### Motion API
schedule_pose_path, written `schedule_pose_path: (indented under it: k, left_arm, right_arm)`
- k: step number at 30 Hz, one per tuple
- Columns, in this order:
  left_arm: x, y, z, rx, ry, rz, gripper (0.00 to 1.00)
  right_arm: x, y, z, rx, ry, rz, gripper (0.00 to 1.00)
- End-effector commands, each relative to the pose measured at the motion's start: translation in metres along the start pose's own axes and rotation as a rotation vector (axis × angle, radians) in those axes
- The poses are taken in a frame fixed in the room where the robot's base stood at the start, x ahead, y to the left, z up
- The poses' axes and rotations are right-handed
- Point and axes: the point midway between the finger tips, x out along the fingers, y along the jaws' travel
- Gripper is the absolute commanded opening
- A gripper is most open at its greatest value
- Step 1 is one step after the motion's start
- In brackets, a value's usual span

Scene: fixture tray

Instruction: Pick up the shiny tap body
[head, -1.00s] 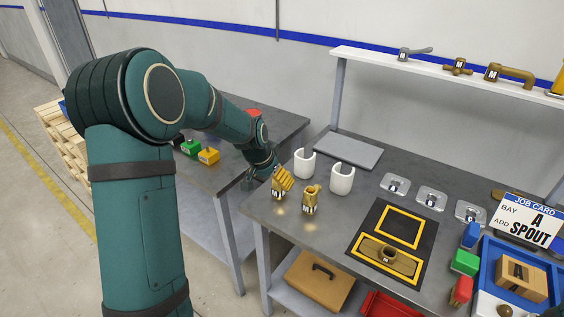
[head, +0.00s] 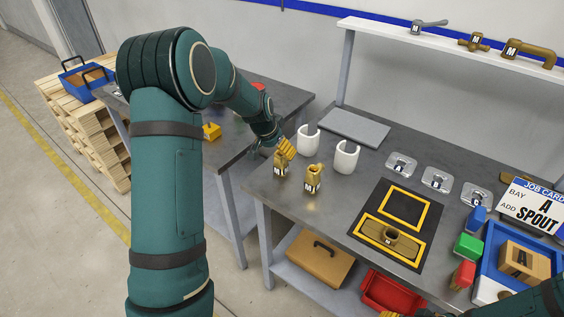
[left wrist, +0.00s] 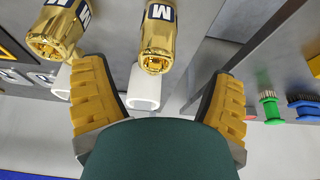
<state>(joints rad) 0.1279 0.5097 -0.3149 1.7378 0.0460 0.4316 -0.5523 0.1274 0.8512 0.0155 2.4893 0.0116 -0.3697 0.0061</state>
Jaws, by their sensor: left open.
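Two shiny gold tap bodies, each with an M label, stand near the left edge of the workbench: a left one (head: 281,163) and a right one (head: 313,179). My left gripper (head: 286,149) is open, just behind and above the left one. In the left wrist view one shiny tap body (left wrist: 158,40) shows between the open yellow fingers of the left gripper (left wrist: 159,75), apart from both. The other (left wrist: 52,35) lies outside the left finger. At the bottom edge of the head view a little of my right gripper (head: 389,314) shows.
Two white cups (head: 345,157) stand behind the tap bodies. A black fixture tray (head: 368,217) with yellow outlines holds a duller brass part (head: 390,237). Clear labelled plates (head: 437,180), a job card (head: 534,210) and a blue tray (head: 491,256) are to the right. A shelf (head: 375,27) runs behind.

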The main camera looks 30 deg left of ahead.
Motion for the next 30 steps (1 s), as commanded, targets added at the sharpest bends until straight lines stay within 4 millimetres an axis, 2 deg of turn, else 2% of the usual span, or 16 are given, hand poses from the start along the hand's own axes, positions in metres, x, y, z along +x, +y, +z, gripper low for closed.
schedule_pose_path:
  k: [3, 9, 18, 20, 21, 25, 26, 30]
  left_arm:
    - [0.019, 0.004, -0.002, 0.002, -0.004, 0.001, 0.85]
    - [0.043, 0.004, -0.003, 0.001, -0.003, 0.001, 0.85]
    - [0.046, 0.004, -0.004, 0.001, 0.0, 0.0, 0.85]
    - [0.046, 0.004, -0.004, 0.001, -0.001, 0.0, 0.67]
    - [0.046, 0.004, -0.004, 0.001, -0.001, 0.0, 0.53]
    - [0.046, 0.004, -0.004, 0.001, -0.001, 0.0, 0.07]
    - [0.046, 0.004, -0.004, 0.001, -0.001, 0.0, 0.04]
    - [0.045, 0.004, -0.005, 0.001, 0.002, -0.001, 0.04]
  right_arm:
    - [0.001, 0.0, 0.001, -0.001, -0.001, 0.0, 0.47]
    - [0.003, 0.001, 0.002, -0.001, -0.003, 0.0, 0.47]
    - [0.003, 0.001, 0.002, -0.001, -0.003, 0.0, 0.47]
    - [0.003, 0.001, 0.002, -0.001, -0.003, 0.0, 0.47]
    - [0.003, 0.001, 0.002, -0.001, -0.003, 0.0, 0.47]
    - [0.003, 0.001, 0.002, -0.001, -0.003, 0.0, 0.47]
    - [0.003, 0.001, 0.002, -0.001, -0.003, 0.0, 0.47]
    - [0.003, 0.001, 0.002, -0.001, -0.003, 0.0, 0.47]
